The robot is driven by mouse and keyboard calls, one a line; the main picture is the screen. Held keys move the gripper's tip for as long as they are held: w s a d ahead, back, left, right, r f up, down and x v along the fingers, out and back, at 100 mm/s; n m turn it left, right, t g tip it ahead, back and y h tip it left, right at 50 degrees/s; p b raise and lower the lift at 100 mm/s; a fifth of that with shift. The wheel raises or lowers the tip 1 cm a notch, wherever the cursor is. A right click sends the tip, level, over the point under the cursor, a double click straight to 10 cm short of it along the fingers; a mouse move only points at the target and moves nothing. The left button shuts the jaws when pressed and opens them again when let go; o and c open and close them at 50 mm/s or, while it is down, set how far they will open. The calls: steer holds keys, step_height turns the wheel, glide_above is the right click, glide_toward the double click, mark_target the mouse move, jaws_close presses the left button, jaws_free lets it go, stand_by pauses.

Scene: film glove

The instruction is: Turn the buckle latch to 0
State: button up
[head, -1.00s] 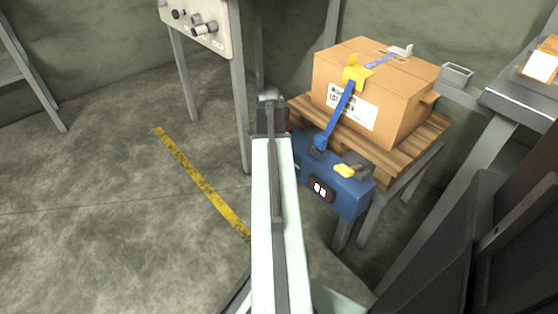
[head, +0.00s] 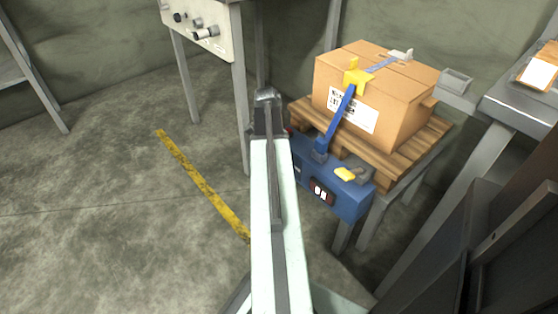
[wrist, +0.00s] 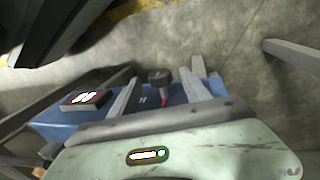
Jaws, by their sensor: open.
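The blue box (head: 343,194) sits at the front of the pallet stand, with a yellow-ended lever (head: 345,174) on top and a small display (head: 321,193) on its front. In the wrist view, the blue box (wrist: 55,123) lies beyond my gripper, with the display (wrist: 84,99) to the left. A dark round knob (wrist: 160,77) on a short stem, with a red mark below it, shows between my fingers. My gripper (wrist: 158,74) is open, one finger each side of the knob in the picture; I cannot tell whether they touch it. I cannot tell which part is the buckle latch. My arm hides my gripper in the head view.
A strapped carton (head: 375,95) with a blue strap and yellow clip rests on a wooden pallet (head: 420,145) behind the box. A control panel (head: 203,28) stands at the back. Grey furniture is close on the right. The floor (head: 100,210) at left is clear.

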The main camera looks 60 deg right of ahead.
steer(key=p+v, duration=0.5)
steer(key=v, duration=0.1)
steer(key=shift+r, duration=0.3)
steer(key=w+a+r+n+h+p, duration=0.1)
steer(key=w+a+n, duration=0.2)
steer(key=w+a, duration=0.75)
steer(key=w+a+n+p, duration=0.1)
steer(key=w+a+n, duration=0.2)
steer(key=w+a, duration=0.8)
steer(key=s+a+n+t, duration=0.2)
steer(key=a+n, duration=1.2)
steer(key=a, duration=1.5)
step_height(320, 180, up, 39)
steer(key=n+p, duration=0.1)
steer(key=p, duration=3.7)
steer(key=shift+w+f+n+t+p, duration=0.2)
steer(key=shift+n+t+p, duration=0.1)
